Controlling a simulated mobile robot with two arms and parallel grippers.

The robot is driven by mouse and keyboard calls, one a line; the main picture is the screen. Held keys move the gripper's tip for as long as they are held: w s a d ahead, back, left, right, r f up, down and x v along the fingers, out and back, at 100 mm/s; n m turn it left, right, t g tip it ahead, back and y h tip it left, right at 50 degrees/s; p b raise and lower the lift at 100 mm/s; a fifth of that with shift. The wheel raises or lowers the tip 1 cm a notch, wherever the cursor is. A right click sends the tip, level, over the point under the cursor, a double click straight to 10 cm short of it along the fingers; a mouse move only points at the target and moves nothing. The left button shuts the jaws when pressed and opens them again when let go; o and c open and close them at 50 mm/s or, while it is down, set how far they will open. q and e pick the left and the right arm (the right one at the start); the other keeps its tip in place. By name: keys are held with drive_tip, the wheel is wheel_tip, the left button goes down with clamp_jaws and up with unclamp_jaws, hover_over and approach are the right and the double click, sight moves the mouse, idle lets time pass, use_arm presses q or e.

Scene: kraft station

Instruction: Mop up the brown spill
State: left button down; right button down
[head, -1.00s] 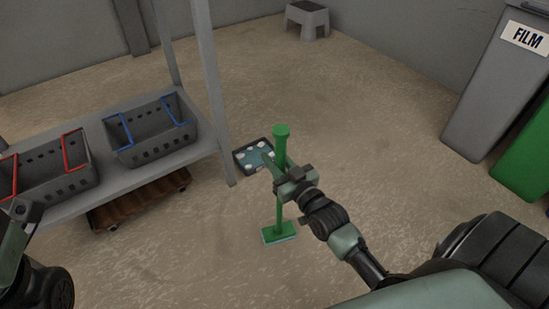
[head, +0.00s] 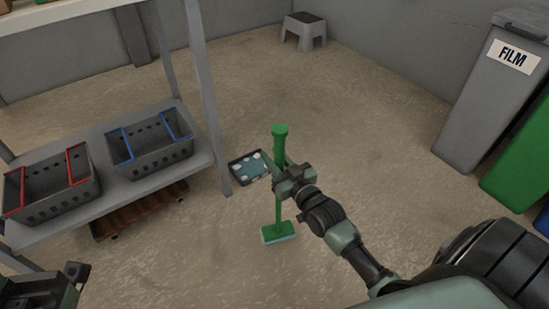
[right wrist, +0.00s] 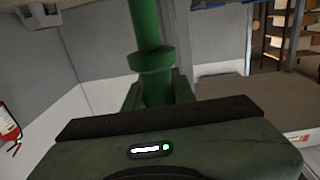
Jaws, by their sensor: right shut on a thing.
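A green mop (head: 279,205) stands upright on the floor in the head view, with its flat green head (head: 278,233) at the bottom. My right gripper (head: 279,178) is shut on the mop's handle, about midway up. The handle also shows between the fingers in the right wrist view (right wrist: 147,35). No brown spill can be made out on the mottled tan floor. My left arm shows only in part at the lower left, and its fingers cannot be made out.
A grey shelf (head: 120,195) at the left holds a red-handled basket (head: 55,190) and a blue-handled basket (head: 150,155). A dark tray (head: 243,181) lies on the floor behind the mop. A step stool (head: 304,30) and bins (head: 495,95) stand farther back.

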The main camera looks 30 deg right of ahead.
drive_tip(key=shift+r+p, duration=0.8)
drive_tip(key=shift+r, duration=0.4)
